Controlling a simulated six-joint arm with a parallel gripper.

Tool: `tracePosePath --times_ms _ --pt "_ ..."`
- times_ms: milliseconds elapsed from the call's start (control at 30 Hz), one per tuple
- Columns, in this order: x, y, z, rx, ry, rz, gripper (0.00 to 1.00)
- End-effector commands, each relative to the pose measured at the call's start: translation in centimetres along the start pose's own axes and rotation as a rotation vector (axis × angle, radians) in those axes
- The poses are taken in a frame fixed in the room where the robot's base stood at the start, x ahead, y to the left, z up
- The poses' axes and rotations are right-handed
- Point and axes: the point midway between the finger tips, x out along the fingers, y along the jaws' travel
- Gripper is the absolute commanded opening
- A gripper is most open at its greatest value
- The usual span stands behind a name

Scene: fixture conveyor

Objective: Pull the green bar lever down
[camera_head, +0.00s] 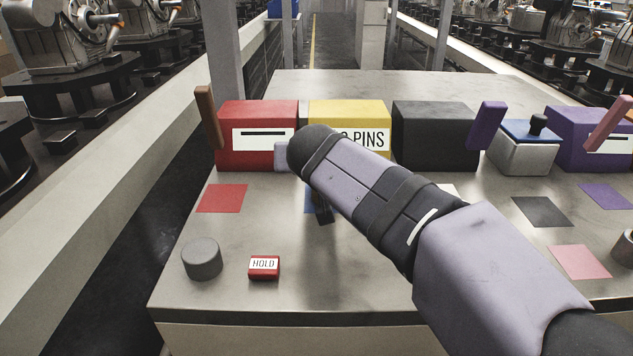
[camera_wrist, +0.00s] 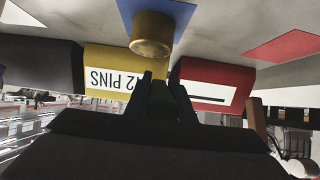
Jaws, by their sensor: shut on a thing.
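My gripper (camera_wrist: 161,82) shows in the wrist view with its two dark fingers shut on a dark greenish bar (camera_wrist: 160,105), the green bar lever, in front of the gap between the yellow box and the red box. The bar is mostly hidden between the fingers, so its tilt is hard to tell. The yellow box (camera_wrist: 110,61) has a label reading "A2 PINS" and also shows in the head view (camera_head: 349,112). The red box (camera_head: 257,112) stands left of it. In the head view my arm hides the lever and most of my gripper.
A brown lever (camera_head: 208,118) is on the red box's left. A black box (camera_head: 434,135), purple lever (camera_head: 487,125), metal box (camera_head: 522,155) and pink lever (camera_head: 608,123) stand right. A gold cylinder (camera_wrist: 152,36) is near my fingers. A grey cylinder (camera_head: 202,259) and red HOLD block (camera_head: 264,268) lie in front.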

Motion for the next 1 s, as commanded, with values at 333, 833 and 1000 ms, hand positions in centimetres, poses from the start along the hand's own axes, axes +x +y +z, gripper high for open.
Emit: tracePosePath --times_ms 333,833,1000 --pt "0.8 -0.1 1.5 0.002 0.129 -0.003 0.00" --pt "1.2 0.0 2.0 -0.001 0.270 -0.002 0.00" --pt "1.2 0.0 2.0 0.000 0.293 -0.002 0.00"
